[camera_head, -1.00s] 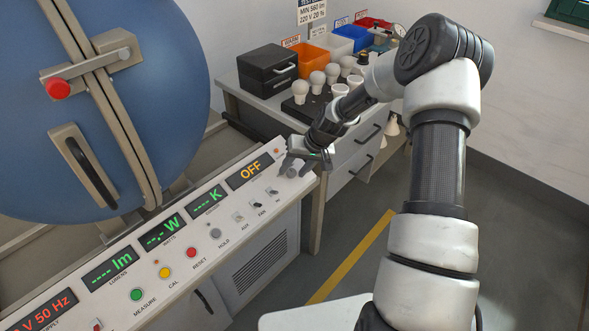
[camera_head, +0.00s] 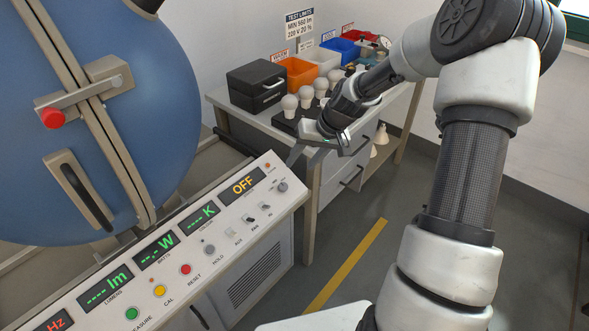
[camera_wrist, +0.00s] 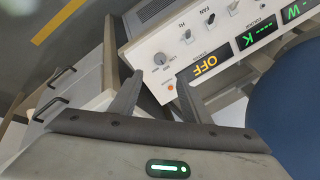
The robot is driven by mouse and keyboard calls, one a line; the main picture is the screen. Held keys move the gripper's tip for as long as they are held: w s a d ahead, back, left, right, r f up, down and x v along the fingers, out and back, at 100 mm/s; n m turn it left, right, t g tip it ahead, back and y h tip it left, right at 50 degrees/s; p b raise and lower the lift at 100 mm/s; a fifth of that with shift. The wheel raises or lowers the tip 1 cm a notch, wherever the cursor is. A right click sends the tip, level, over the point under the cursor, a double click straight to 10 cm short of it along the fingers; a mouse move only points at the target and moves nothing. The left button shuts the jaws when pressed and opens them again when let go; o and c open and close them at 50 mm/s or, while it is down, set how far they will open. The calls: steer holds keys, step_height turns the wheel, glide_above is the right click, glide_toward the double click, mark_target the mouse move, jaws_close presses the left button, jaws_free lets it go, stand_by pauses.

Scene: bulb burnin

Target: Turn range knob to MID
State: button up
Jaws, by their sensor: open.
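The range knob (camera_head: 282,187) is a small grey round knob at the right end of the sloped white control panel (camera_head: 215,250). It also shows in the wrist view (camera_wrist: 160,58), upside down, with tiny markings around it. I cannot read which marking it points to. An amber display beside it reads OFF (camera_head: 242,186). My gripper (camera_head: 318,155) is raised above and to the right of the knob, apart from it. In the wrist view my gripper's two fingers (camera_wrist: 161,78) are spread and empty, with the knob beyond the gap between their tips.
Small toggle switches (camera_head: 249,217) and colored buttons (camera_head: 185,269) line the panel left of the knob. A blue sphere (camera_head: 150,110) stands behind the panel. A bench with several bulbs (camera_head: 290,105), a black box (camera_head: 257,85) and bins is behind my gripper. Floor at right is clear.

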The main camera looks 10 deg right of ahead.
steer(key=shift+v, duration=1.9)
